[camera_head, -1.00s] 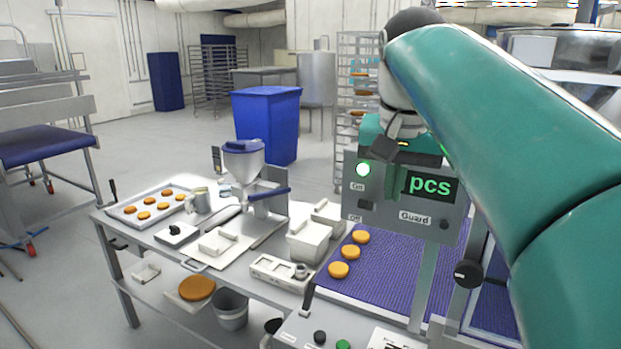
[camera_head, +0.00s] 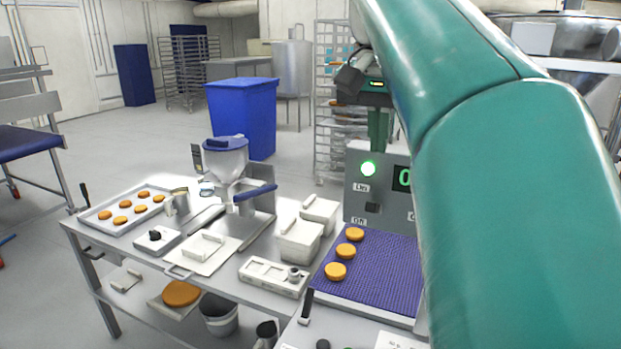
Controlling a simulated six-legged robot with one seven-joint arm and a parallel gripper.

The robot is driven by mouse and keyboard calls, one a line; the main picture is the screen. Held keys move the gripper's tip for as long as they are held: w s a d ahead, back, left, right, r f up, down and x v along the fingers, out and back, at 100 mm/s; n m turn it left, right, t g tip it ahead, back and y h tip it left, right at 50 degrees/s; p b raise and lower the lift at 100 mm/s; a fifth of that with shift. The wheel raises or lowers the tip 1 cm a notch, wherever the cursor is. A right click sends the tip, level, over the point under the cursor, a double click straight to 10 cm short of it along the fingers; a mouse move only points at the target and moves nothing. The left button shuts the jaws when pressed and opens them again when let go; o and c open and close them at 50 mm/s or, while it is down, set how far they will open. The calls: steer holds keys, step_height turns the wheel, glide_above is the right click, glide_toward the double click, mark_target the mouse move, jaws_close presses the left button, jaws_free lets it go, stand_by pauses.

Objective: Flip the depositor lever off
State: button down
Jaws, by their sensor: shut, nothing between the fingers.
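The depositor (camera_head: 227,160) stands on the steel table, a hopper with a blue cap. A blue-handled lever (camera_head: 255,192) sticks out at its right side. I cannot tell which way the switch is set. My gripper (camera_head: 378,138) points down at the control box's top edge, its teal fingers shut and empty. It is above and right of the lamp, well apart from the depositor. My arm hides the box's right part.
A purple belt (camera_head: 375,265) with several orange rounds (camera_head: 336,271) lies below the box. A tray (camera_head: 100,219) of rounds and white tubs (camera_head: 300,240) share the table. A blue bin (camera_head: 243,115) and rack stand behind. Floor at left is mostly clear.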

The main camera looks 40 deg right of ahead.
mark_target(374, 184)
steer(key=shift+w+a+r, duration=0.1)
steer(key=shift+w, duration=0.15)
steer(key=x, duration=1)
steer(key=shift+a, duration=0.1)
stand_by(0.6)
